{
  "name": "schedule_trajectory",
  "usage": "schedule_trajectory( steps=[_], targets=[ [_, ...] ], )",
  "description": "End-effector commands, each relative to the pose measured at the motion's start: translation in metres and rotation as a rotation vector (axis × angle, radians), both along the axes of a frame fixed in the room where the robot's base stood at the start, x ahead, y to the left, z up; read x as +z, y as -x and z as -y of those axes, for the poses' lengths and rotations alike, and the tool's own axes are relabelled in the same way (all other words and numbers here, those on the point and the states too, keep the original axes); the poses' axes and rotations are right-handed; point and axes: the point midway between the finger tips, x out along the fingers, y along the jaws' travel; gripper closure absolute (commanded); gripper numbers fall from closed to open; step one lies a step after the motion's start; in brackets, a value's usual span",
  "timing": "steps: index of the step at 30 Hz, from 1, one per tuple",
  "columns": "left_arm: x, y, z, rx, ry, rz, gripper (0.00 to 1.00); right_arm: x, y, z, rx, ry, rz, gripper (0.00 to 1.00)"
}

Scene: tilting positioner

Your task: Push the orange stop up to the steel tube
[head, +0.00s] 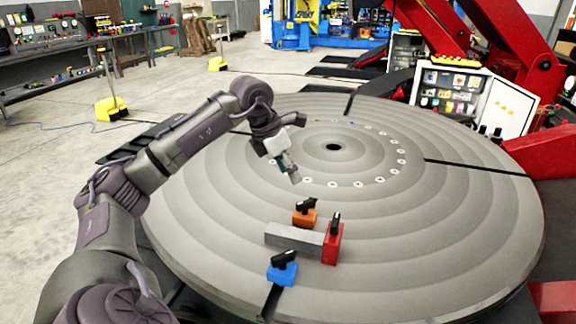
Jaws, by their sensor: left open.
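The grey steel tube (290,237) lies on the round table in the near part of the head view. The orange stop (303,217), with a black handle on top, is just behind the tube's far side. I cannot tell whether the two touch. A red stop (331,246) stands at the tube's right end, and a blue stop (282,272) is at its near side. My left gripper (293,178) is open and empty, above the table, behind and slightly left of the orange stop in the picture. My right gripper is not in view.
The grooved round table (440,230) has dark radial slots and a ring of pale holes around its centre hole. Its right side is clear. Red machine arms (515,45) and a white cabinet (465,90) stand behind it at the right.

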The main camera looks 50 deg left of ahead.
Motion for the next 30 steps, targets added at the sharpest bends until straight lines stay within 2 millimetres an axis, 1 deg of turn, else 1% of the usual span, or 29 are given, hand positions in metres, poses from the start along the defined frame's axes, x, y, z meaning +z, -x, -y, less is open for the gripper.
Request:
schedule_trajectory(
  steps=[2, 5, 18, 21, 25, 30],
  targets=[
    [-0.003, 0.000, -0.002, 0.005, -0.008, -0.008, 0.52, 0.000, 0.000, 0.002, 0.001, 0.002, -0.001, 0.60],
    [-0.013, -0.004, 0.000, 0.003, -0.005, -0.010, 0.52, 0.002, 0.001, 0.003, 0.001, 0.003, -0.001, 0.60],
    [-0.089, -0.034, 0.010, 0.002, -0.001, -0.010, 0.52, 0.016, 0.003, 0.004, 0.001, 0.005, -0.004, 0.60],
    [-0.104, -0.040, 0.012, 0.003, -0.001, -0.009, 0.52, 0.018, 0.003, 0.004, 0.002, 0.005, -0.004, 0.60],
    [-0.118, -0.046, 0.013, 0.002, -0.002, -0.007, 0.52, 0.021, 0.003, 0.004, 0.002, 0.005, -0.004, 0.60],
    [-0.126, -0.049, 0.013, 0.003, -0.004, -0.006, 0.52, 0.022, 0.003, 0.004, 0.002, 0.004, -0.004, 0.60]
  ],
)
